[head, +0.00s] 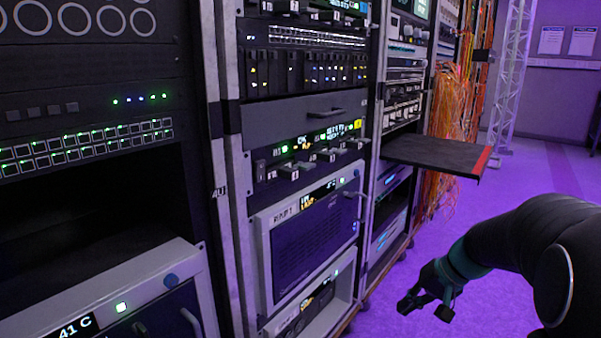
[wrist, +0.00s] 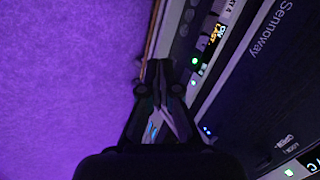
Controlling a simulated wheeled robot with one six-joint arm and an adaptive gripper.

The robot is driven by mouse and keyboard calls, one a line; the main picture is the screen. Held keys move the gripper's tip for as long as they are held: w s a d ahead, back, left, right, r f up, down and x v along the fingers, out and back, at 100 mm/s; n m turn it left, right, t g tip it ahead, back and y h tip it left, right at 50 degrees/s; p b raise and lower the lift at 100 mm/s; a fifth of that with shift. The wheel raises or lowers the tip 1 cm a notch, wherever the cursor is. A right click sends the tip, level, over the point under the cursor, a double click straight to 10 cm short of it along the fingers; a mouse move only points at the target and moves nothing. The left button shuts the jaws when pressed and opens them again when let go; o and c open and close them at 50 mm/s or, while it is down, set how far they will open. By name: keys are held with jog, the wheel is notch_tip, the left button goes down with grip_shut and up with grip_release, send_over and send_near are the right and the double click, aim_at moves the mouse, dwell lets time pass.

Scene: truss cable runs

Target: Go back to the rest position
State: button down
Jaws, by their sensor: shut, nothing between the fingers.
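My gripper (head: 426,309) hangs at the lower right of the head view, at the end of my dark arm. It is over the purple-lit floor, to the right of the equipment racks and apart from them. In the wrist view the gripper (wrist: 160,72) shows as dark fingers at the centre, shut and empty. Its fine outline is hard to see in the dim light.
Equipment racks (head: 230,190) fill the left and middle. A dark shelf (head: 435,152) with a red edge sticks out above and beyond my gripper. Orange cables (head: 452,110) hang behind it. A white truss (head: 511,70) stands farther back. Floor (head: 400,325) around the gripper is clear.

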jog(key=s+a+r+n+t+h+p, duration=0.1)
jog(key=s+a+r+n+h+p, duration=0.1)
jog(key=s+r, duration=0.5)
jog(key=s+a+r+n+t+h+p, duration=0.1)
jog(key=s+a+r+h+p, duration=0.2)
jog(key=s, duration=1.1)
notch_tip(320, 180, up, 4)
jog(key=a+p, duration=0.2)
jog(key=shift+a+r+n+t+p, duration=0.2)
jog(key=shift+n+t+p, duration=0.1)
jog(key=shift+n+p, duration=0.1)
jog(key=shift+s, duration=0.1)
